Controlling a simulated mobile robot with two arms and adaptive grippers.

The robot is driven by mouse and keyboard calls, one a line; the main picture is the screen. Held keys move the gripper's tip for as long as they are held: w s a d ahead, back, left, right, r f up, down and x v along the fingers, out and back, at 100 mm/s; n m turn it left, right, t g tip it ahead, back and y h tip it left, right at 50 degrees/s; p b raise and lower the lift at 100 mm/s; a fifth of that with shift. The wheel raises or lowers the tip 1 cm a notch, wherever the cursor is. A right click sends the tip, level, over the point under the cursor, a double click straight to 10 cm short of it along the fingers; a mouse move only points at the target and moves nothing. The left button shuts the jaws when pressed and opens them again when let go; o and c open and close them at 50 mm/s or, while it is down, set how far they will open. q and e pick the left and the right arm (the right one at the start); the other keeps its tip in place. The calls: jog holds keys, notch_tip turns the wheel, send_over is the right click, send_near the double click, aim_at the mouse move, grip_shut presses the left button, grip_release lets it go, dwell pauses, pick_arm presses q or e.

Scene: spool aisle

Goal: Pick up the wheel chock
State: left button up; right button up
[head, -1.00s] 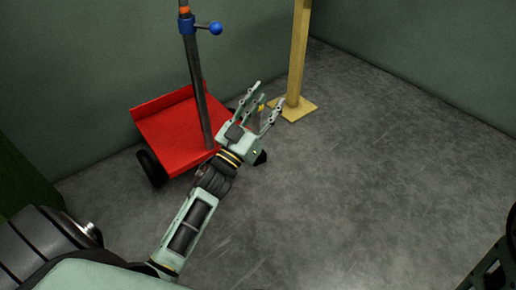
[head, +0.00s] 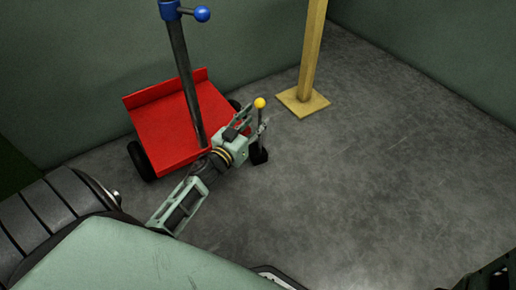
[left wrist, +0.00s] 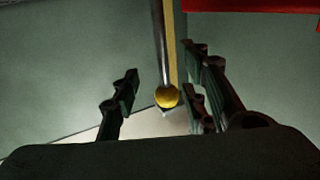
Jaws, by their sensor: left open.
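The wheel chock is a black block (head: 259,155) on the floor with a thin upright rod topped by a yellow ball (head: 260,103). It stands just right of the red cart. My left gripper (head: 257,122) is open at the chock's rod, below the ball in the head view. In the left wrist view the yellow ball (left wrist: 167,96) lies between the two sides of my open left gripper (left wrist: 160,95), with a dark rod running up from it in the picture. I cannot tell whether a finger touches the rod.
The red cart (head: 172,128) with black wheels and a dark post with a blue knob stands close left of my left gripper. A yellow wooden post on a square base (head: 303,101) stands behind, to the right. Bare grey floor (head: 380,170) lies to the right.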

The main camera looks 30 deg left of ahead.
aim_at(260, 114)
pick_arm(q)
jog(key=w+b, duration=0.2)
jog(key=w, duration=0.2)
jog(key=shift+f, duration=0.1)
jog(key=shift+c, duration=0.5)
grip_shut()
